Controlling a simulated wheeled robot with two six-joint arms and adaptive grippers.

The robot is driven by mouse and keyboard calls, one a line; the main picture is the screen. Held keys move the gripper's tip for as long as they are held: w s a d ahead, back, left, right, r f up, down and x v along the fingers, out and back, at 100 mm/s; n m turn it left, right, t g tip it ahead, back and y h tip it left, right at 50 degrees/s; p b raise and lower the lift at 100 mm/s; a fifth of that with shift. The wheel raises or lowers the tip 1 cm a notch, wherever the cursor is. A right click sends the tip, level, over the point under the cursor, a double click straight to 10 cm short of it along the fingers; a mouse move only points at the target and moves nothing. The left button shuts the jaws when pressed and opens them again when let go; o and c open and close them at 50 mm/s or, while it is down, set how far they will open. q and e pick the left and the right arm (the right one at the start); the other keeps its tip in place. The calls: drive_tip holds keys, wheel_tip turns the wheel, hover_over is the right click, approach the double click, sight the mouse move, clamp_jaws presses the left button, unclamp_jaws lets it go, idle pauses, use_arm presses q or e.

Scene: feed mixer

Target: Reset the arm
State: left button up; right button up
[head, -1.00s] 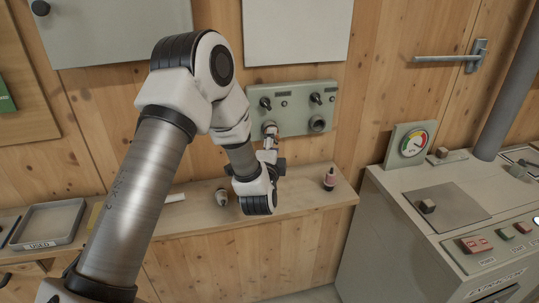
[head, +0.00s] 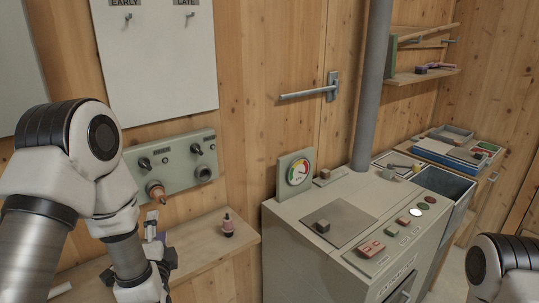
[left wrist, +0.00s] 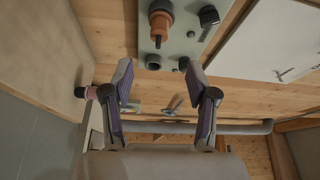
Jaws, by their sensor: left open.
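My left gripper (head: 155,225) is open and empty in front of the wall panel (head: 180,158), just below it and above the narrow shelf (head: 205,245). In the left wrist view, its two fingers (left wrist: 157,72) stand wide apart with nothing between them. An orange-brown plug (head: 156,191) sits at the panel's lower left socket, apart from the fingers; it also shows in the left wrist view (left wrist: 160,22). The right socket (head: 204,173) looks empty. Part of my right arm shows at the lower right, but its gripper is out of view.
A grey control console (head: 310,215) with a gauge (head: 297,173) stands farther right. A vertical pipe (head: 371,85) rises behind it. A whiteboard (head: 158,60) hangs above the panel.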

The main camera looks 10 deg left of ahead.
use_arm(q)
drive_tip(key=s+d+f+g+h, duration=0.2)
drive_tip(key=s+f, duration=0.2)
drive_tip(key=f, duration=0.5)
drive_tip(key=s+d+f+g+h, duration=0.2)
drive_tip(key=s+f+g, duration=0.15)
drive_tip(key=f, duration=0.45)
drive_tip(key=s+d+f+g+h, duration=0.15)
drive_tip(key=s+f, duration=0.25)
drive_tip(key=f, duration=0.5)
drive_tip(key=s+d+f+n+g+h, duration=0.1)
drive_tip(key=s+d+f+n+g, duration=0.2)
drive_tip(key=s+n, duration=0.3)
drive_tip(key=s+d+f+n+g+h, duration=0.2)
drive_tip(key=s+f+n+g, duration=0.3)
drive_tip(key=s, duration=0.6)
drive_tip(key=shift+s+d+n+g, duration=0.2)
drive_tip(key=shift+d+n+g, duration=0.35)
drive_tip(key=shift+g, duration=0.25)
drive_tip(key=shift+f, duration=0.1)
